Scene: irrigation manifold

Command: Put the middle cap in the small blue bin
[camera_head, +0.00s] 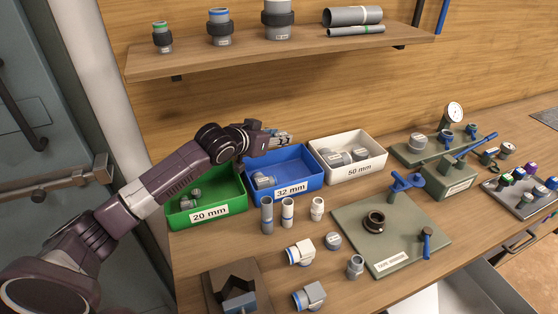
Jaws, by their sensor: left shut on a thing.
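The small blue bin (310,180), labelled 32 mm, stands between a green and a white bin. Grey fittings (264,181) lie at its left end. My left gripper (284,137) reaches in from the left over the back of the blue bin, above its rim. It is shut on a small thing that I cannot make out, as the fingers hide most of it. A round grey cap (333,241) lies on the bench in front of the bins, beside the green-grey plate. I cannot tell which cap is the middle one. My right gripper is out of view.
The green 20 mm bin (229,207) and the white 50 mm bin (376,164) flank the blue bin. Pipe pieces (267,215) and elbows (300,253) stand in front. A plate (428,238) with blue-handled parts is right. A shelf (190,60) hangs above.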

